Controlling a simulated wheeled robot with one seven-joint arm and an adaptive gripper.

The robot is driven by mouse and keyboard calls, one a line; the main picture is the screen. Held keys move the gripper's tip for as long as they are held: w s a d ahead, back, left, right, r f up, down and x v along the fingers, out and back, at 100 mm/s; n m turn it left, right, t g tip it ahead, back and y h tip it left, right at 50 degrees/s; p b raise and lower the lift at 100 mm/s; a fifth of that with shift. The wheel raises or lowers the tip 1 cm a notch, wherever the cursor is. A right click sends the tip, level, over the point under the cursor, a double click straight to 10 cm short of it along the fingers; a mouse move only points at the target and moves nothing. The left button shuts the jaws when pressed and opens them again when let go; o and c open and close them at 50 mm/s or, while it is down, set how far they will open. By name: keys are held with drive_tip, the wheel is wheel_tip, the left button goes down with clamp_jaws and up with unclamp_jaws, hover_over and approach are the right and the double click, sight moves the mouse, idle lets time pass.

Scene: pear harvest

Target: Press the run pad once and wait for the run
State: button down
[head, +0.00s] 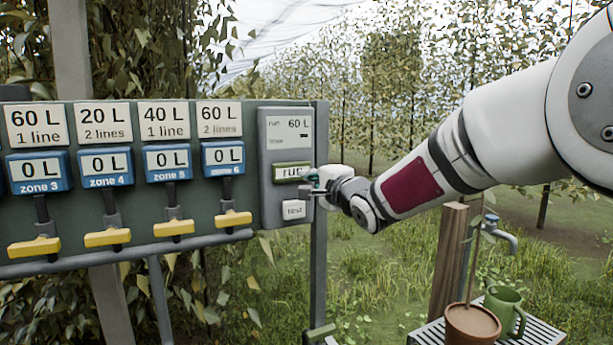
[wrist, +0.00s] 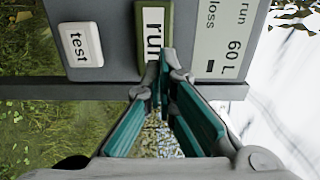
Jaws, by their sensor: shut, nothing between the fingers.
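The run pad (head: 289,172) is a green-framed button marked "run" on a grey control box (head: 271,211). The box's display (head: 290,129) reads "run 60 L" with a "loss" line below. My gripper (head: 310,184) is shut and empty, at the right edge of the run pad. In the wrist view the fingertips (wrist: 164,62) meet in front of the run pad (wrist: 154,35) and cover part of its lettering. I cannot tell whether they touch it. The white test pad (head: 294,209) sits below the run pad; it also shows in the wrist view (wrist: 80,45).
The green board (head: 250,143) carries blue zone meters (head: 167,160) reading 0 L, with yellow valve handles (head: 174,228) below. At bottom right, a slatted stand (head: 430,335) holds a brown pot (head: 471,322) and green mug (head: 506,308) near a tap (head: 500,234).

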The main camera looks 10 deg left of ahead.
drive_tip(key=v, duration=0.6)
drive_tip(key=shift+s, duration=0.15)
drive_tip(key=s+d+f+n+g+h+p, duration=0.1)
drive_tip(key=s+d+f+n+g+h, duration=0.1)
drive_tip(key=s+d+h, duration=0.5)
drive_tip(key=s+d+f+n+g+h+p, duration=0.1)
drive_tip(key=s+d+n+g+h, duration=0.15)
drive_tip(key=s+d, duration=0.8)
drive_tip(key=s+d+f+n+g, duration=0.2)
drive_tip(key=s+f, duration=0.1)
drive_tip(key=s, duration=0.5)
drive_tip(key=s+d+f+n+g, duration=0.2)
drive_tip(key=s+d+f, duration=0.1)
drive_tip(key=s, duration=0.5)
drive_tip(key=s+d+f+n+g, duration=0.2)
drive_tip(key=s+d+f, duration=0.1)
drive_tip(key=s, duration=0.5)
drive_tip(key=shift+s+n+p, duration=0.25)
drive_tip(key=shift+n+p, duration=0.1)
drive_tip(key=shift+p, duration=0.05)
drive_tip(key=shift+d+h, duration=0.1)
drive_tip(key=shift+h, duration=0.15)
